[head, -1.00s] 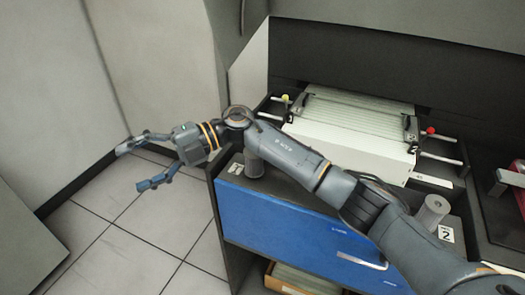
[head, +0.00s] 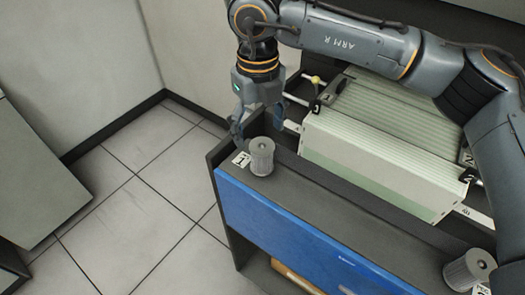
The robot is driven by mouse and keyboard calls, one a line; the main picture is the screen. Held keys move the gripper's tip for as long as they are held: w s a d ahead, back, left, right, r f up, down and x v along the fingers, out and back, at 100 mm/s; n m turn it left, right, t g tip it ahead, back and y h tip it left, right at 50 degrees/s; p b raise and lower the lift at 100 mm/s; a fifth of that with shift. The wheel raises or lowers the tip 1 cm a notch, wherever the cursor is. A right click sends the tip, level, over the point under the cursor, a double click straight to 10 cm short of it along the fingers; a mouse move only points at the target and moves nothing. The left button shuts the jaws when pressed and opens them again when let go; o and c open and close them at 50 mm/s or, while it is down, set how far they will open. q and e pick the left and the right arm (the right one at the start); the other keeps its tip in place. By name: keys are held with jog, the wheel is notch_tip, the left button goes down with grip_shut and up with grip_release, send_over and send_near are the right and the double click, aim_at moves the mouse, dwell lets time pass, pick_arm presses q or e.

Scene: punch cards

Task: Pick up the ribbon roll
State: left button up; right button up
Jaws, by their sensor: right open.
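Two grey cylindrical rolls stand upright on the dark top of the cabinet (head: 330,207). The first roll (head: 262,157) is near the cabinet's left end, beside a small white label. The second roll (head: 470,270) is at the lower right, also beside a label. I cannot tell from the picture which one the task means. My right gripper (head: 257,128) points down just behind and above the first roll, open and empty. One finger hangs to the left of the roll's top, and the other is partly hidden. I cannot tell whether they touch it. My left gripper is out of view.
A long, pale ribbed box (head: 375,165) with dark end clamps and rails sits behind the rolls. The cabinet has a blue front panel (head: 300,240). Tiled floor (head: 140,200) lies open to the left. A wall stands behind.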

aim_at(262, 146)
jog(key=shift+d+f, duration=0.1)
jog(key=shift+f, duration=0.75)
jog(key=shift+s+f+p, duration=0.15)
jog(key=shift+f+p, duration=0.5)
jog(key=f, duration=0.1)
jog(key=f+p, duration=0.1)
jog(key=f, duration=0.1)
jog(key=shift+d+f, duration=0.2)
jog(key=shift+f, duration=0.3)
jog(key=c, duration=1.3)
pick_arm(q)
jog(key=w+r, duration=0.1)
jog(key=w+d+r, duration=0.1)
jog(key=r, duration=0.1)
